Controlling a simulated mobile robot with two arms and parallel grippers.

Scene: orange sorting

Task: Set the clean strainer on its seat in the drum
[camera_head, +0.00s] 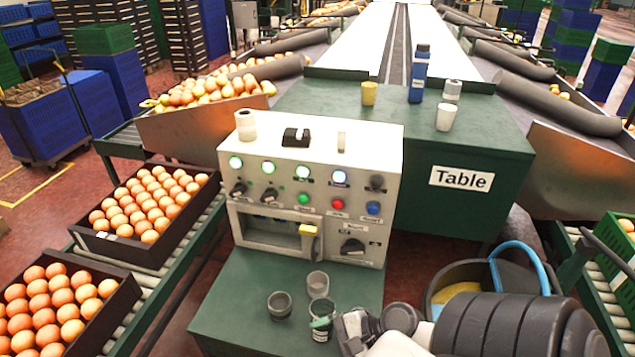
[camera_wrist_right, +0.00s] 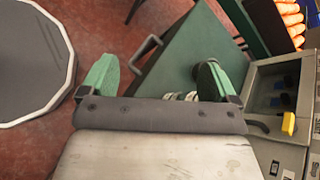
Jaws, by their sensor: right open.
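No strainer can be made out for certain. Two small grey cups, a left one (camera_head: 280,307) and a back one (camera_head: 317,283), stand on the green lower shelf (camera_head: 235,310). A darker cup (camera_head: 321,308) stands in front, partly covered by a green fingertip. My right gripper (camera_wrist_right: 155,82) is open, its green fingertips wide apart over the shelf; pale rims between them are partly hidden by its palm. A dark round tub (camera_head: 436,284), perhaps the drum, stands on the floor at right, with yellowish contents and a blue hose. My arm covers its front.
The control box (camera_head: 330,165), with lit buttons and a yellow handle (camera_head: 308,230), stands behind the cups. Orange crates (camera_head: 128,250) line the left conveyor. The green table (camera_head: 300,98) carries cups and a blue bottle (camera_head: 419,75). A white-rimmed grey disc (camera_wrist_right: 66,50) shows in the wrist view.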

